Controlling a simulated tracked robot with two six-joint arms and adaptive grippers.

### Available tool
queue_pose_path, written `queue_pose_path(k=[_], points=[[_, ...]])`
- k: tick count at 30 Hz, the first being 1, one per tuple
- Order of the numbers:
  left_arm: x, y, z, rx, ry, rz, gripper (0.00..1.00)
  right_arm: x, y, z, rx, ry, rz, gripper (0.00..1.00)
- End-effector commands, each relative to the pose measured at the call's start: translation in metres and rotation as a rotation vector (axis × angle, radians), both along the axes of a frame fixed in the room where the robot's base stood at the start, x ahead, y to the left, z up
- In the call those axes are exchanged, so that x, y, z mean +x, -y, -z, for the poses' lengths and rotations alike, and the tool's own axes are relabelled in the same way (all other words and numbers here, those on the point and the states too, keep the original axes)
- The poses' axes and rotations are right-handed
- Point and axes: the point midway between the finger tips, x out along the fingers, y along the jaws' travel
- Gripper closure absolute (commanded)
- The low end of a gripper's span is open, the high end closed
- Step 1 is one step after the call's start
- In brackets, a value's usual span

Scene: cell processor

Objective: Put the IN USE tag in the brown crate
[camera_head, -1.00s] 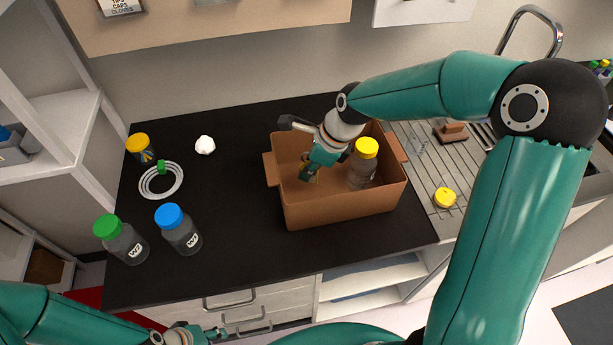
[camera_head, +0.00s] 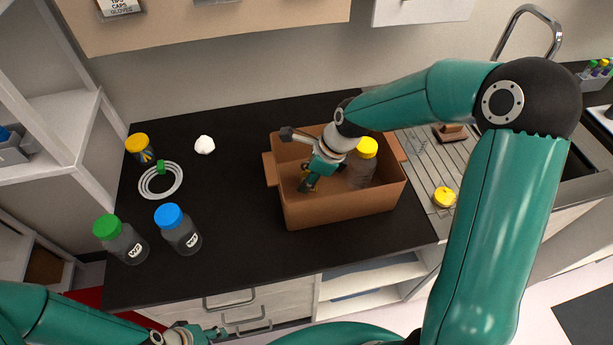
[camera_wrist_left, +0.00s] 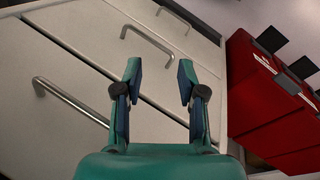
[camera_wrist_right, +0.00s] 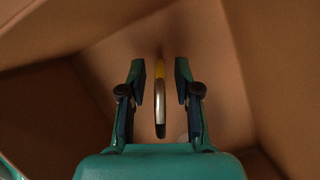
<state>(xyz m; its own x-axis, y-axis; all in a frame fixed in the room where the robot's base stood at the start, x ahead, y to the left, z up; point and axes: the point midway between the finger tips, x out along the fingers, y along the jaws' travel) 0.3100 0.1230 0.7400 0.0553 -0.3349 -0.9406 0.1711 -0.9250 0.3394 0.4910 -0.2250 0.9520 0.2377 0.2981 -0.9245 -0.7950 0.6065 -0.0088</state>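The brown crate (camera_head: 340,213) stands on the black counter, and my right gripper (camera_head: 309,184) reaches down into it. In the right wrist view my right gripper (camera_wrist_right: 160,80) is open. A thin yellow and dark piece, apparently the IN USE tag (camera_wrist_right: 160,110), shows edge-on between its fingers, with a gap on both sides. It is inside the crate; I cannot tell whether it touches the floor. In the head view the gripper mostly hides it, and its lettering cannot be read. My left gripper (camera_wrist_left: 158,88) is open and empty, low in front of the drawers.
A yellow-capped bottle (camera_head: 361,168) stands in the crate's right part.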

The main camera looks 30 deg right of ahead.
Motion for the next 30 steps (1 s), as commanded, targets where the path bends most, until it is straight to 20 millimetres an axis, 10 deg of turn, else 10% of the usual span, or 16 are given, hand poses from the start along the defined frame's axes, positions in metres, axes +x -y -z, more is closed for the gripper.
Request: queue_pose_path(k=[30], points=[[0.000,0.000,0.008,0.000,0.000,0.000,0.60,-0.028,0.035,-0.113,0.000,0.000,-0.002,0.68]])
